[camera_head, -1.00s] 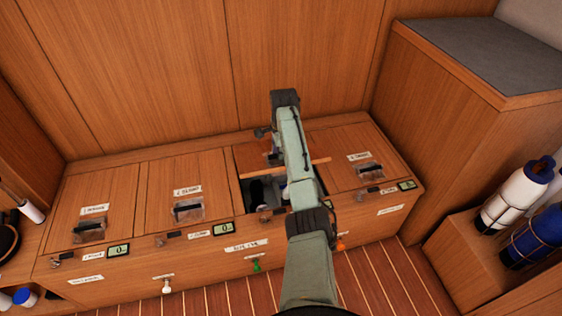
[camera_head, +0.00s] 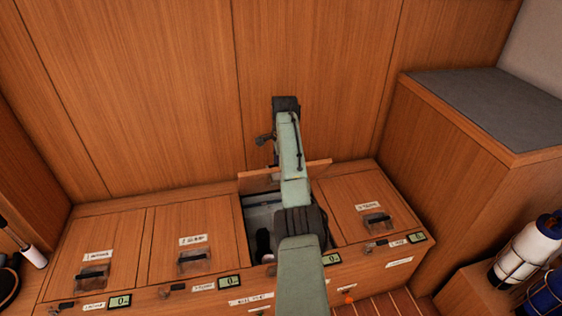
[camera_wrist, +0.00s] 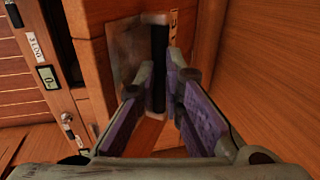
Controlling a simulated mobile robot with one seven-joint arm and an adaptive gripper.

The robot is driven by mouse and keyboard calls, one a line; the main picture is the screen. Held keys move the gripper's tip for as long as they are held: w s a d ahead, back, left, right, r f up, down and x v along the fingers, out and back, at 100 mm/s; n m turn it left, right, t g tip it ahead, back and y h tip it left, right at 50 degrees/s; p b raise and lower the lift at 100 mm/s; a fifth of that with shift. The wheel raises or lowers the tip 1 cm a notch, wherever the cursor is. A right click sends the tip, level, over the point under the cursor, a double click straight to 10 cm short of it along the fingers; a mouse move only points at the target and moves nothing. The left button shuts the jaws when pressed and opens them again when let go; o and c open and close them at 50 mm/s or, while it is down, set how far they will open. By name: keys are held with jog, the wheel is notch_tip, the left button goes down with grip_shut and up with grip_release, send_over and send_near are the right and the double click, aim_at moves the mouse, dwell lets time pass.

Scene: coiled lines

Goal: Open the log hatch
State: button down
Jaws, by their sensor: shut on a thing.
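The log hatch (camera_head: 318,168) is the third lid along the wooden locker and stands raised, its edge showing on both sides of my arm. Below it is an open compartment (camera_head: 262,212) with a dark thing inside that I cannot make out. In the wrist view the hatch's dark handle bar (camera_wrist: 159,62) lies between the fingers of my gripper (camera_wrist: 164,95), which is shut on it. A "3 LOG" label (camera_wrist: 34,47) shows at the left there. In the head view my arm hides the gripper and handle.
Shut lids lie to the left (camera_head: 192,243) and right (camera_head: 366,205) of the opening. A wooden wall (camera_head: 170,90) rises close behind. A grey-topped cabinet (camera_head: 490,105) and strapped bottles (camera_head: 530,250) stand at the right.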

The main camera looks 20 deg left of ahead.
jog(key=shift+s+f, duration=0.25)
jog(key=shift+f, duration=1)
jog(key=c, duration=1.5)
grip_release()
jog(key=shift+w+f, duration=0.1)
jog(key=shift+f, duration=0.1)
jog(key=shift+r, duration=0.1)
